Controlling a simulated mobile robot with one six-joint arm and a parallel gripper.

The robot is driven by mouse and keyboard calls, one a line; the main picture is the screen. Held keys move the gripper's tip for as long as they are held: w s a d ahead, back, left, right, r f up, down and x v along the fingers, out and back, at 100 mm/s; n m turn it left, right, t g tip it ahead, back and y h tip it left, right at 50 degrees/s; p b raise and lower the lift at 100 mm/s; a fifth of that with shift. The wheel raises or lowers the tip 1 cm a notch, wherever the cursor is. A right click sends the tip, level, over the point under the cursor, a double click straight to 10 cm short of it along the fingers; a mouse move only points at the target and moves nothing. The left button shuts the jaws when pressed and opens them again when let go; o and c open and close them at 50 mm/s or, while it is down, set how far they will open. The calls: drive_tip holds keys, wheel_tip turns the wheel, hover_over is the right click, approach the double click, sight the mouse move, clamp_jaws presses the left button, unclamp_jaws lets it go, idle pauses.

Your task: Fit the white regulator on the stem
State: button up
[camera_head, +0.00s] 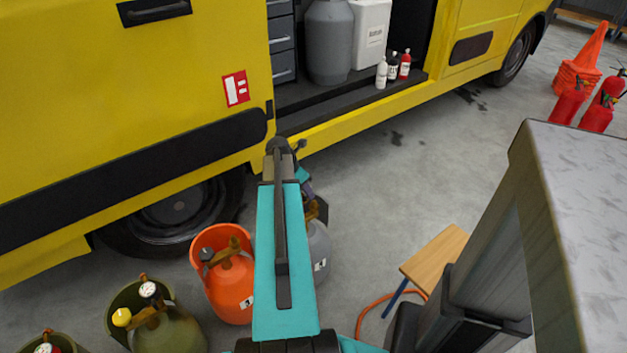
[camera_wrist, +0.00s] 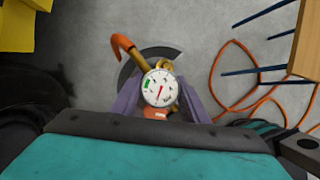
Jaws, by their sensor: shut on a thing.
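My gripper's purple fingers (camera_wrist: 158,101) are shut on a regulator with a white round dial (camera_wrist: 160,88) and a red needle. An orange-red part shows below the dial. Under it in the wrist view is a brass fitting with an orange curved handle (camera_wrist: 124,42), above a dark grey round top (camera_wrist: 133,68). In the head view, my gripper is mostly hidden by my teal arm, over a grey cylinder (camera_head: 320,250). The dial covers the cylinder's stem, so I cannot tell whether the regulator touches it.
A wooden stool (camera_head: 435,258) and an orange hose (camera_head: 370,312) are at right. The yellow van (camera_head: 110,90) stands behind. Grey floor is clear between van and stool.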

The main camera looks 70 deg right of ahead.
drive_tip(key=s+d+r+m+g+p, duration=0.1)
drive_tip(key=s+d+r+m+p, duration=0.1)
drive_tip(key=s+d+m, duration=0.1)
drive_tip(key=shift+s+r, duration=0.1)
drive_tip(key=shift+r, duration=0.25)
drive_tip(key=shift+f, duration=0.15)
drive_tip(key=shift+f+b, duration=1.7)
drive_tip(key=shift+f, duration=0.15)
drive_tip(key=shift+f+p, duration=0.25)
drive_tip(key=shift+p, duration=0.05)
drive_tip(key=shift+p, duration=0.4)
idle(1.2)
drive_tip(key=shift+f, duration=1.2)
